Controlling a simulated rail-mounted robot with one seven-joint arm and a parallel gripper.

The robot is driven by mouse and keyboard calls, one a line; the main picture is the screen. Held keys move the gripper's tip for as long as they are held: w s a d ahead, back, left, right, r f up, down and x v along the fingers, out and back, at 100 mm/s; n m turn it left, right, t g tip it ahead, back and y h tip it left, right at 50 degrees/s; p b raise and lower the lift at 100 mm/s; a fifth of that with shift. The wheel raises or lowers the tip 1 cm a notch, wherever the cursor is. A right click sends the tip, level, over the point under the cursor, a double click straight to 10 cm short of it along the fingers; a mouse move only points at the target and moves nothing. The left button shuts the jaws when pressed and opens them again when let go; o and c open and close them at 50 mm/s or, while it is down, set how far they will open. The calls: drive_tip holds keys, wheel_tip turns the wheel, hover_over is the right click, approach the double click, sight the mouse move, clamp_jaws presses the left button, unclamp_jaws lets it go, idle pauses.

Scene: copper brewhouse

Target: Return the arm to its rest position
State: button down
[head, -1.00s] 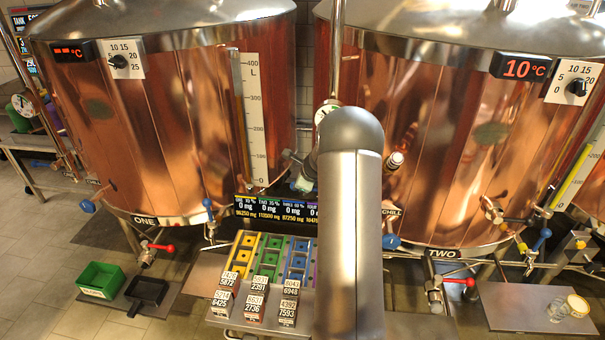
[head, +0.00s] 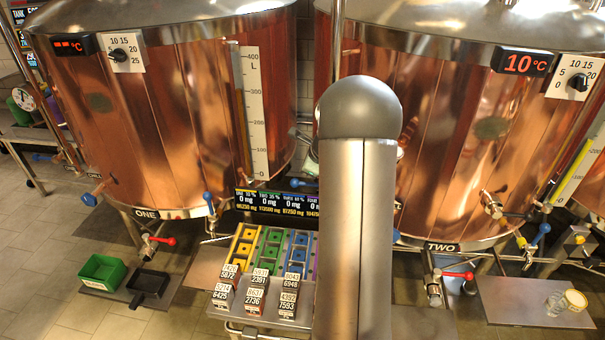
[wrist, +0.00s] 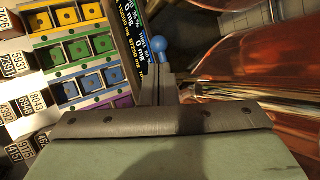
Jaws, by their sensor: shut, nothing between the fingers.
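My arm stands upright in the middle of the head view, its grey rounded joint (head: 360,106) in front of the gap between the two copper tanks. My gripper is hidden behind the arm in that view. In the wrist view my gripper (wrist: 157,82) is shut and empty, pointing away from the wrist housing. The rack of yellow, green and blue slotted rows (wrist: 85,55) is to its left, the copper tank surface (wrist: 270,55) to its right. A blue ball knob (wrist: 160,48) shows just beyond the fingertips; I cannot tell how far.
Copper tank ONE (head: 165,125) is on the left and tank TWO (head: 460,150) on the right, close to the arm. The numbered rack (head: 268,262) stands low in front. Green (head: 102,273) and black (head: 148,287) bins sit lower left. Glass jars (head: 574,301) rest on a lower right plate.

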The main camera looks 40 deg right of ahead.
drive_tip(key=v, duration=0.4)
drive_tip(key=shift+a+r, duration=0.1)
drive_tip(key=shift+r, duration=0.05)
drive_tip(key=s+a+r+n+g+y, duration=0.1)
drive_tip(key=s+a+n, duration=0.25)
drive_tip(key=a, duration=0.45)
drive_tip(key=s+a+r+n+g+y, duration=0.1)
drive_tip(key=s+a+n, duration=0.1)
drive_tip(key=a+n, duration=0.45)
drive_tip(key=s+a+r+n+g+y, duration=0.1)
drive_tip(key=s+a+n, duration=0.2)
drive_tip(key=a, duration=0.6)
drive_tip(key=s+a+f+n+g+h, duration=0.1)
drive_tip(key=s+a+n, duration=0.4)
drive_tip(key=s, duration=0.5)
drive_tip(key=s+a+f+n+g+h, duration=0.1)
drive_tip(key=s+a+n+g, duration=0.2)
drive_tip(key=s+n, duration=0.7)
drive_tip(key=a, duration=0.2)
drive_tip(key=shift+a+n, duration=0.3)
drive_tip(key=shift+f, duration=0.1)
